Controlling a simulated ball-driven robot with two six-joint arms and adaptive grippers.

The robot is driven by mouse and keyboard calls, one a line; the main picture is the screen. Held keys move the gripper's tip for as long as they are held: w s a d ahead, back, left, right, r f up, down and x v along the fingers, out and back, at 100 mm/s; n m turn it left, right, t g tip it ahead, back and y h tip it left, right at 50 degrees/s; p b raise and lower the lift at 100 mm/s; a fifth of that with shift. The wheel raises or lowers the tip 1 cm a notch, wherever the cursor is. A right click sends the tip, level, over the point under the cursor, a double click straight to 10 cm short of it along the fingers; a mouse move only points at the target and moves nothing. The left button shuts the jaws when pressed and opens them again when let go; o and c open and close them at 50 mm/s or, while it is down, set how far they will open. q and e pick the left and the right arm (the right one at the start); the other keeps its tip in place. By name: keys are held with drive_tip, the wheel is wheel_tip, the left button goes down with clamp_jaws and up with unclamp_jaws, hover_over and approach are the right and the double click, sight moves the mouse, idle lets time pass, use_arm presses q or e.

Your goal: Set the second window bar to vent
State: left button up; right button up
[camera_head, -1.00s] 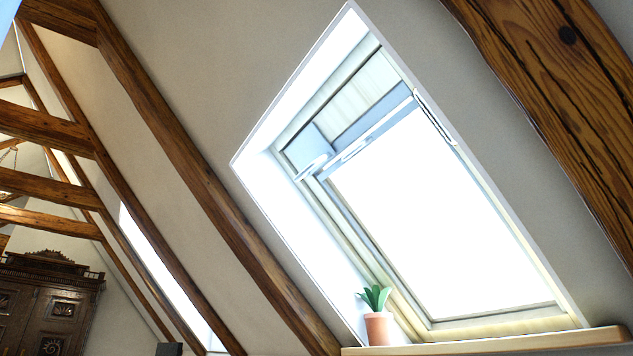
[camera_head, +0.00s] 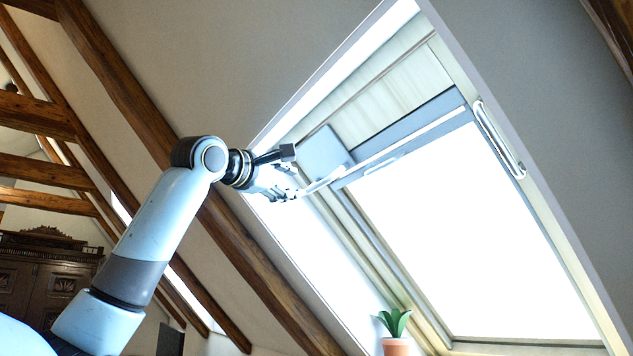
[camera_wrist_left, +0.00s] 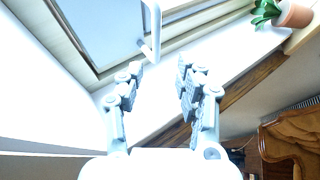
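The skylight's window bar (camera_head: 400,144) runs slantwise along the upper edge of the bright glass sash. A pale handle-like end (camera_head: 322,183) sticks out at its left. My left gripper (camera_head: 292,182) is just left of that end, close to it; whether they touch is unclear. In the left wrist view its two fingers (camera_wrist_left: 160,82) are spread apart with nothing between them. A white bent bar piece (camera_wrist_left: 153,32) shows just beyond the fingertips, above the gap. My right gripper is in neither view.
A potted plant (camera_head: 395,328) stands at the window's lower left, and also in the left wrist view (camera_wrist_left: 292,14). A metal loop (camera_head: 498,140) lies along the right frame. The sloped wall and wooden beam (camera_head: 235,235) are behind my arm.

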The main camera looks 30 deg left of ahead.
sight(316, 186)
use_arm(q)
drive_tip(key=w+p, duration=0.2)
drive_tip(key=w, duration=0.1)
drive_tip(key=w+r+p, duration=0.1)
drive_tip(key=w+p, duration=0.1)
drive_tip(key=w, duration=0.1)
drive_tip(key=w+r+p, duration=0.1)
drive_tip(key=w, duration=0.2)
drive_tip(key=shift+w+d+r+p, duration=0.1)
drive_tip(key=shift+w+r+p, duration=0.15)
drive_tip(key=shift+w+p, duration=0.15)
drive_tip(key=shift+w, duration=0.2)
drive_tip(key=shift+w+f, duration=0.1)
clamp_jaws()
